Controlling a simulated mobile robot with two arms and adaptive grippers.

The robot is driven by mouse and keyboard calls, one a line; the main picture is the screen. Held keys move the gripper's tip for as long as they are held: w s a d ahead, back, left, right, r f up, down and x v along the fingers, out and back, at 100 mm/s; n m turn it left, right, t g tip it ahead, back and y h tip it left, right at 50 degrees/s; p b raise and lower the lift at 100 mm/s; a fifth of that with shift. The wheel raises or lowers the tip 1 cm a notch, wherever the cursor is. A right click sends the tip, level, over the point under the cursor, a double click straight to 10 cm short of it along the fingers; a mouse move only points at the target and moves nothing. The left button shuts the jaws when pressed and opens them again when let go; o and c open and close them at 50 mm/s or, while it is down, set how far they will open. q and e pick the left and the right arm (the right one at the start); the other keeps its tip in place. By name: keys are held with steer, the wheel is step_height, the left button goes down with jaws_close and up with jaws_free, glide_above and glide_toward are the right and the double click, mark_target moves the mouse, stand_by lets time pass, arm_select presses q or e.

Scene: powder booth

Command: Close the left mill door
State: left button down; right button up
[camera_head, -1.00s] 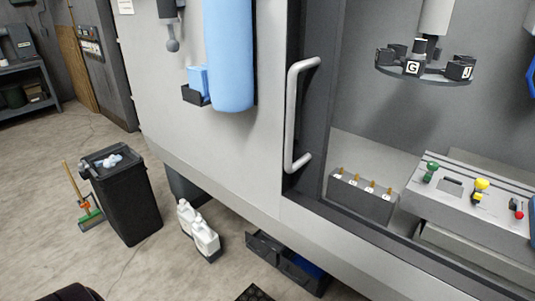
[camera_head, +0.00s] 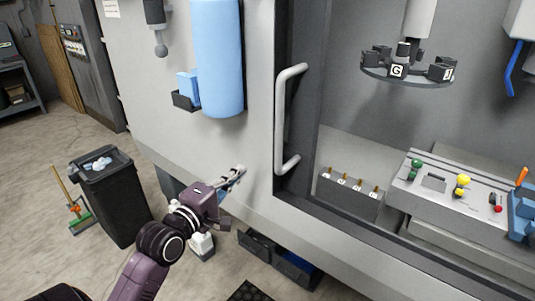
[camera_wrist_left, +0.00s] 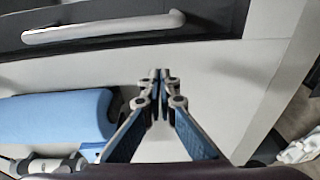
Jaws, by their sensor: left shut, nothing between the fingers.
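The left mill door shows as a dark upright strip (camera_head: 297,150) at the left side of the mill's opening, with a long pale grey handle (camera_head: 282,118). The opening to its right is uncovered. The handle also shows lying across the top of the left wrist view (camera_wrist_left: 105,27). My left gripper (camera_head: 240,170) is shut and empty, in front of the white panel, below and left of the handle and apart from it. Its fingertips meet in the left wrist view (camera_wrist_left: 158,76), short of the handle. My right gripper is not in view.
A blue cylinder (camera_head: 217,60) and a small dark holder (camera_head: 184,101) are on the panel left of the handle.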

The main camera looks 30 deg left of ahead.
arm_select(q)
steer(key=w+p, duration=0.1)
steer(key=w, duration=0.2)
steer(key=w+r, duration=0.1)
steer(key=w, duration=0.2)
steer(key=w+r+p, duration=0.1)
steer(key=w, duration=0.2)
steer(key=shift+a+r+p, duration=0.1)
steer(key=shift+r+p, duration=0.05)
steer(key=shift+p, duration=0.2)
steer(key=d, duration=0.1)
steer(key=d+p, duration=0.2)
steer(key=d, duration=0.1)
steer(key=shift+s, duration=0.25)
steer(key=shift+a+f, duration=0.1)
steer(key=shift+f, duration=0.1)
steer(key=shift+w, duration=0.1)
